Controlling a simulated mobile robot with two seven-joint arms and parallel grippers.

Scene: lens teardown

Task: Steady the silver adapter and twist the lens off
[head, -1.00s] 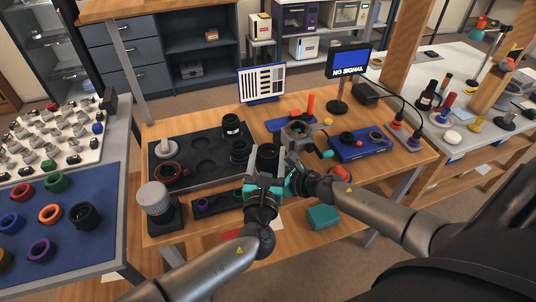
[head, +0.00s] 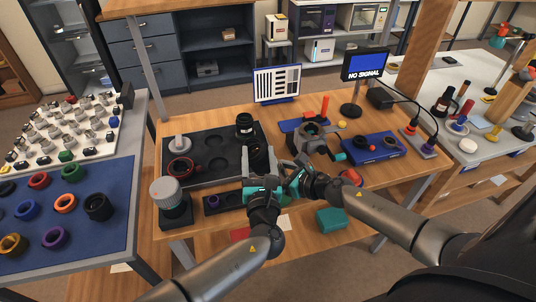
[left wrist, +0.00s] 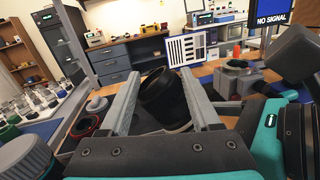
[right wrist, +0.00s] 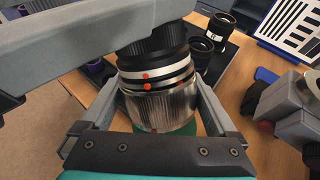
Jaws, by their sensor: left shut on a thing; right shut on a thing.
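The silver adapter (right wrist: 160,106) is a ribbed metal cylinder with red dots, seen in the right wrist view. My right gripper (right wrist: 158,100) is shut on it from both sides. The black ribbed lens (right wrist: 152,42) rises from the adapter; the two look joined, slightly tilted. In the left wrist view the lens (left wrist: 164,96) leans between the fingers of my left gripper (left wrist: 164,100), which is shut on it. In the head view my left gripper (head: 261,166) and right gripper (head: 286,172) meet above the bench, and their fingers mostly hide the lens and adapter.
A dark tray (head: 207,141) with other lenses lies left of and behind the grippers. A grey clamp fixture (head: 312,138) and a blue tray (head: 372,152) are to the right. A silver-topped jar (head: 168,190) stands at the front left; a teal box (head: 331,219) is front right.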

